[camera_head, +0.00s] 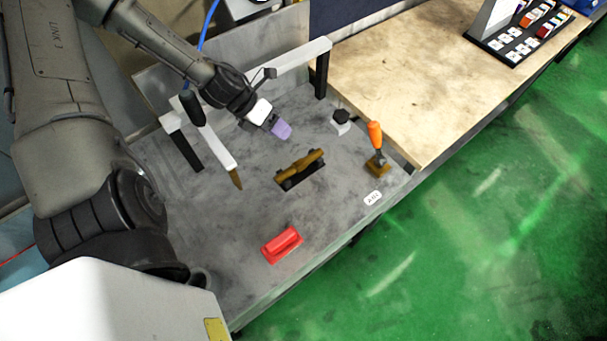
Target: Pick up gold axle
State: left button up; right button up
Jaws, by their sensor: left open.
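The gold axle (304,161) is a short, dark-gold rod. It lies across a black holder (287,184) in the middle of the grey metal surface. My left gripper (280,130) comes in from the upper left, with its purple fingertips above and left of the axle in the picture. It is apart from the axle and open; the gap between its fingers is too small to make out. My right gripper is not in view.
A red block (282,245) sits nearer on the grey surface (215,260). An orange-handled tool (375,135) and a small black-and-white piece (340,122) stand right of the axle. A wooden tabletop (430,75) adjoins at right.

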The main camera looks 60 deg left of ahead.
pick_arm(q)
jog(key=s+a+f+m+b, duration=0.1)
jog(key=s+a+f+b, duration=0.1)
jog(key=g+b, duration=0.1)
jog(key=b, duration=0.1)
send_near(299, 161)
notch_tip(299, 161, down, 3)
jog(key=w, duration=0.1)
jog(key=shift+w+d+f, duration=0.6)
jog(key=shift+w+d, duration=0.05)
jog(key=shift+d, duration=0.1)
jog(key=shift+b+x, duration=1.05)
jog(key=shift+x, duration=0.85)
jog(key=shift+w+d+f+b, duration=0.2)
jog(key=shift+d+f+b, duration=0.1)
jog(key=shift+f, duration=0.25)
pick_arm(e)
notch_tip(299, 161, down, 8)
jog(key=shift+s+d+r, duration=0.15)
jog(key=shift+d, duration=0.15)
pick_arm(q)
jog(key=shift+c, duration=0.4)
grip_shut()
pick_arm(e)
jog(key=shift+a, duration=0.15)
